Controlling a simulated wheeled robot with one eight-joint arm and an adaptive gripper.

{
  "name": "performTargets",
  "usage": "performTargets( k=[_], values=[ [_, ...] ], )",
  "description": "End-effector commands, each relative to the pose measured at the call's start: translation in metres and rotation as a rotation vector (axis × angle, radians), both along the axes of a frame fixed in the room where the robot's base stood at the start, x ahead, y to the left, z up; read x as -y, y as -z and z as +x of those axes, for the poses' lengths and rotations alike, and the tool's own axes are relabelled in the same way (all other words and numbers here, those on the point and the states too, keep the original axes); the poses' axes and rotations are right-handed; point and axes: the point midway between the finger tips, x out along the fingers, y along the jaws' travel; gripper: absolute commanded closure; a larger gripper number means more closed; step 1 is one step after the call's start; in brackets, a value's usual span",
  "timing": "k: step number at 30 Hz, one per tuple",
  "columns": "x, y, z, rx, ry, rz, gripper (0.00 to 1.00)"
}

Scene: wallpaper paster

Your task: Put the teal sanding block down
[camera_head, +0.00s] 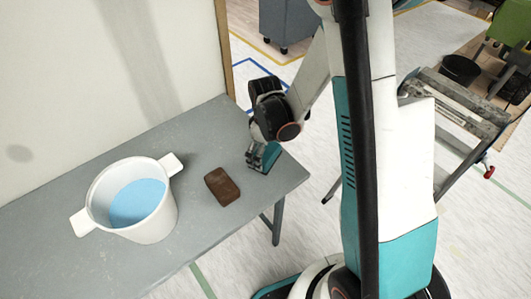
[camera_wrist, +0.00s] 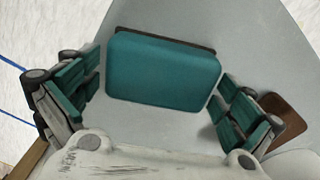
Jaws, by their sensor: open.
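The teal sanding block (camera_wrist: 163,70) lies on the grey table (camera_wrist: 205,28), between the spread fingers of my gripper (camera_wrist: 160,98) in the wrist view. A dark edge shows along its far side. The fingers stand open, with a narrow gap to the block on the left and the right finger very close to its side. In the head view my gripper (camera_head: 262,158) is low over the right end of the table, and part of the teal block (camera_head: 270,155) shows beside the fingers; the rest is hidden by them.
A brown block (camera_head: 222,186) lies on the table left of my gripper; it also shows in the wrist view (camera_wrist: 285,118). A white bucket (camera_head: 150,222) with blue liquid stands farther left. A stepladder (camera_head: 455,115) stands on the floor at right.

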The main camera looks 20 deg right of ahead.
Motion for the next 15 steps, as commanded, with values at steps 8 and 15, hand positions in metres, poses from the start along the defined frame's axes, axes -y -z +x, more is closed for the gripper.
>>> performTargets(
  k=[8, 15],
  values=[
    [0.0, -0.063, -0.001, -0.001, 0.0, 0.001, 0.0],
    [0.0, -0.096, -0.001, -0.001, 0.0, 0.001, 0.0]
  ],
)
